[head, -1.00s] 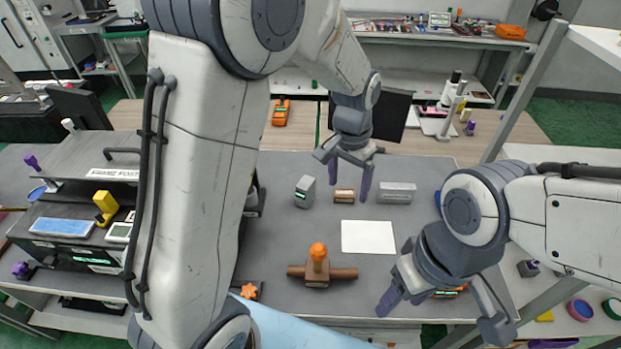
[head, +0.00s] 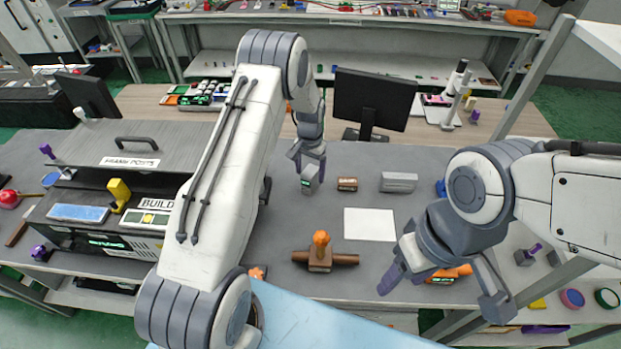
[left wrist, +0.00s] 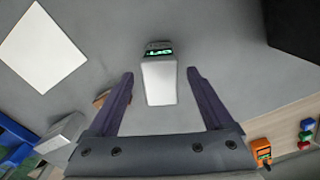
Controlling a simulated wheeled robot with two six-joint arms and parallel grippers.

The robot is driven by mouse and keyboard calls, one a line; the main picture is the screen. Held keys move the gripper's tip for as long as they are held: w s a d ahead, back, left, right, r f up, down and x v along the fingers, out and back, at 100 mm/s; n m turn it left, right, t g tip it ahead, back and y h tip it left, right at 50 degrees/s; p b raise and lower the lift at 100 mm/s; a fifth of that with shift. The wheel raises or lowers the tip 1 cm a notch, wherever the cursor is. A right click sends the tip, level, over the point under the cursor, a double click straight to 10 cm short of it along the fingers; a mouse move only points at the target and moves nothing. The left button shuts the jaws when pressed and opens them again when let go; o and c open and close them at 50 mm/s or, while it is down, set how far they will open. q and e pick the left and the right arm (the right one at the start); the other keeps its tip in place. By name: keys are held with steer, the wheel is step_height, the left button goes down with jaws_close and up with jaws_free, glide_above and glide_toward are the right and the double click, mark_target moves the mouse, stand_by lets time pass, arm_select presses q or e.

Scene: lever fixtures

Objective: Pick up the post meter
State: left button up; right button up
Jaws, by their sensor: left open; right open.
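The post meter, a small grey box with a green lit display, stands on the grey table in the head view (head: 308,184). It also shows in the left wrist view (left wrist: 159,82), between the two purple fingers with a gap on each side. My left gripper (head: 309,170) is open at the meter, and its fingers partly hide the box. I cannot tell how far down the fingers reach along it. My right gripper (head: 440,300) is open at the table's front right, with no object held in its fingers.
A brown cylinder (head: 347,184) and a grey block (head: 398,182) lie right of the meter. A white sheet (head: 369,224) and a brown lever fixture with an orange knob (head: 320,240) are nearer. A black monitor (head: 372,101) stands behind.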

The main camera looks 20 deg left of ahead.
arm_select(q)
step_height(320, 180, down, 3)
steer(key=shift+w+f+p, duration=0.1)
steer(key=shift+f+p, duration=0.05)
steer(key=shift+p, duration=0.8)
steer(key=shift+f, duration=0.55)
jaws_close()
